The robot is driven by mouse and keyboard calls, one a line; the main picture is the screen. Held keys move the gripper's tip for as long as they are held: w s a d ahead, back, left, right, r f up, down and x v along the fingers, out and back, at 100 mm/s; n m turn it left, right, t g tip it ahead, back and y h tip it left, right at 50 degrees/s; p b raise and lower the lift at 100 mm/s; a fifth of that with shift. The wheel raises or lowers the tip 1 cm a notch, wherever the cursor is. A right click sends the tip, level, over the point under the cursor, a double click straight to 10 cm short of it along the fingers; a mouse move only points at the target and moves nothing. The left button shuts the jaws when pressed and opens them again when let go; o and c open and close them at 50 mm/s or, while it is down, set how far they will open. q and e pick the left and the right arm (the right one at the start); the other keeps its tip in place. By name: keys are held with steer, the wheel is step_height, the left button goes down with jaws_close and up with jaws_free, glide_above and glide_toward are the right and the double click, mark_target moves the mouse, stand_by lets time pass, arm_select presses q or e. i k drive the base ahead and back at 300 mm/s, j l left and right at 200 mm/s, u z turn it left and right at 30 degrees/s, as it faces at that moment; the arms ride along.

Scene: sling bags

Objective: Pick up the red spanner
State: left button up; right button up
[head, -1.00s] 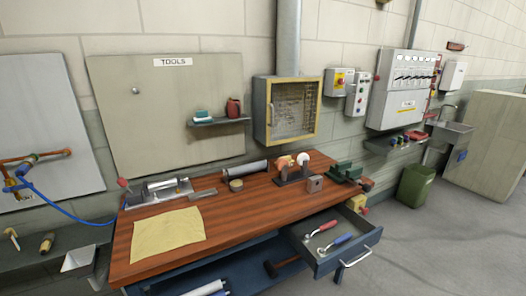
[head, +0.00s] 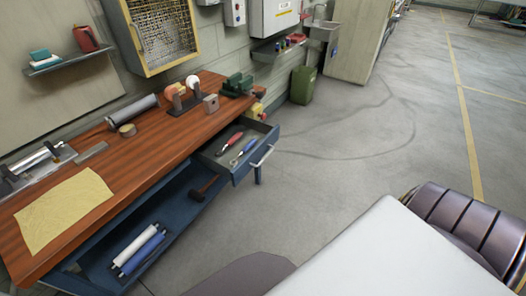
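The red-handled spanner (head: 230,143) lies in the open blue drawer (head: 235,178) at the right end of the workbench. It lies at a slant, with its metal end toward the near left. A blue-handled spanner (head: 243,151) lies beside it on the right, apart from it. Neither of my grippers is in the head view.
The wooden workbench (head: 150,145) carries a yellow cloth (head: 62,208), a tape roll (head: 127,130), a grinder (head: 183,97) and a green vice (head: 237,84). A lower shelf holds white and blue rolls (head: 138,249). A green bin (head: 302,85) stands behind. Floor (head: 345,140) right of the drawer is clear.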

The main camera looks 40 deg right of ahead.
mark_target(238, 136)
steer(key=i+j+u, duration=0.1)
steer(key=j, duration=0.25)
steer(key=i+j, duration=0.3)
steer(key=i+j+u, duration=0.15)
steer(key=j, duration=0.25)
